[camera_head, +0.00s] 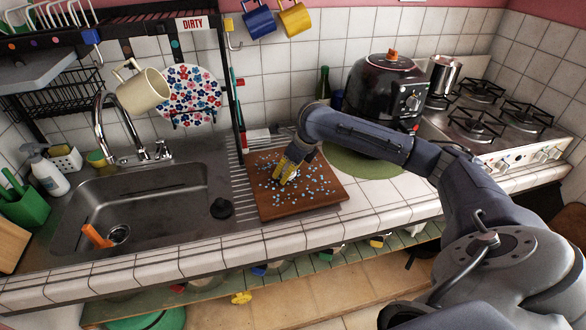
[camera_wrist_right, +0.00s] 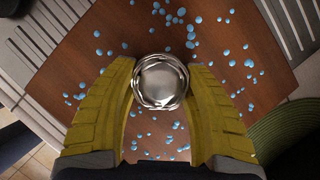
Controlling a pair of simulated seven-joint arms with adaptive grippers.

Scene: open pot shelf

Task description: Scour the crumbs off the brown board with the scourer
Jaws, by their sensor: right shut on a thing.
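The brown board (camera_head: 318,200) lies on the counter to the right of the sink, and it also fills much of the right wrist view (camera_wrist_right: 220,35). Many small blue crumbs (camera_head: 316,184) are scattered over it, and they show around the scourer in the right wrist view (camera_wrist_right: 190,28). My right gripper (camera_head: 286,176), with yellow fingers, is over the board. In the right wrist view it is shut on the round silver scourer (camera_wrist_right: 160,80). I cannot tell whether the scourer touches the board. My left gripper is not in view.
The sink (camera_head: 150,205) with a tap is left of the board, with a black plug (camera_head: 221,208) on its right edge. A green round mat (camera_head: 375,165) and a dark cooker (camera_head: 385,95) stand to the right. A black rack post rises behind the board's left side.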

